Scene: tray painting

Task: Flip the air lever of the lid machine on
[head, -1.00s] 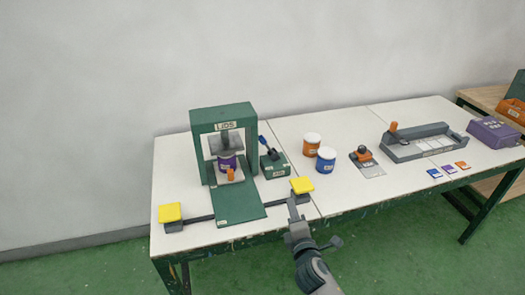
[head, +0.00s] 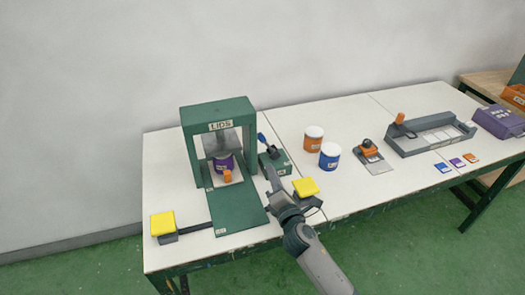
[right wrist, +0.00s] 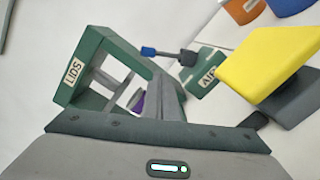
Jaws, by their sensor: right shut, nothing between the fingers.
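The lid machine (head: 190,145) is a green frame marked LIDS, at the left of the table. A purple can (head: 224,162) with an orange part in front stands inside it. The air lever (head: 263,141) has a blue end and leans up and left from its green box (head: 282,165). In the right wrist view the lever (right wrist: 150,51) points left from the box marked AIR (right wrist: 205,78). My right gripper (head: 269,172) is shut and empty, just in front of the box in the head view; whether it touches is unclear. My left gripper is out of view.
Yellow pads (head: 162,223) stand on both sides of the machine; the right one (head: 305,188) is beside my right gripper.

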